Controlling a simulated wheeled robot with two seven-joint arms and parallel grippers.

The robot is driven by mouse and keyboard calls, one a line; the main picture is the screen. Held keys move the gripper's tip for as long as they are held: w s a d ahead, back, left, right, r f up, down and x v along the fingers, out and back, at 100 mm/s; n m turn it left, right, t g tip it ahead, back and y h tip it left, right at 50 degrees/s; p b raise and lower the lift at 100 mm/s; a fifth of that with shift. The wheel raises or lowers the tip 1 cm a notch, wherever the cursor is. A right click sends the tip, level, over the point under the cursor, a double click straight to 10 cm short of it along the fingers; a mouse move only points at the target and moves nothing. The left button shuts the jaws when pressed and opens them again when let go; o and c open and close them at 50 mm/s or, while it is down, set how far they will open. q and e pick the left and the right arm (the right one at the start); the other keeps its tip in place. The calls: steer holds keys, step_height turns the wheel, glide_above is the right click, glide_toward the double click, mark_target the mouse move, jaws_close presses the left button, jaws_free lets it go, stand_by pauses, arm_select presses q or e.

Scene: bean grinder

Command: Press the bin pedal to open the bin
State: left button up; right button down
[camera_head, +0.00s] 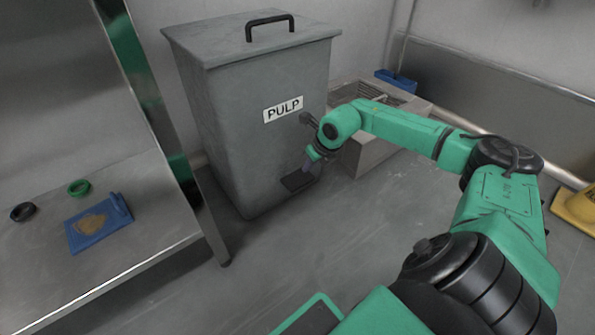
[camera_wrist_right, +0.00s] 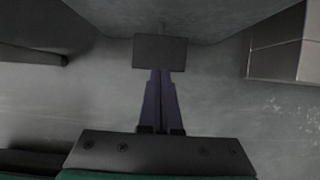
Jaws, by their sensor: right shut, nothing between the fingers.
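The grey bin (camera_head: 240,120) labelled PULP stands on the floor in the head view, with its lid (camera_head: 240,40) down. Its dark pedal (camera_head: 298,181) sticks out low at the front; it also shows in the right wrist view (camera_wrist_right: 160,52). My right gripper (camera_head: 311,166) is shut and empty, pointing down at the pedal. In the right wrist view its purple fingertips (camera_wrist_right: 161,74) overlap the near edge of the pedal. I cannot tell whether they touch it. My left gripper is not in view.
A steel table (camera_head: 120,225) stands at the left with a blue dustpan-like tray (camera_head: 85,236), a green ring (camera_head: 79,187) and a black ring (camera_head: 23,212). A grey basin (camera_head: 365,150) stands right of the bin. A yellow object (camera_head: 575,208) is at the far right.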

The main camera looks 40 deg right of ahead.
mark_target(299, 179)
steer(key=b+x, duration=0.5)
steer(key=x, duration=0.1)
steer(key=shift+s+a, duration=0.1)
steer(key=shift+s, duration=0.05)
steer(key=shift+w+f+b, duration=0.3)
steer(key=shift+f+b, duration=0.1)
steer(key=shift+f, duration=0.1)
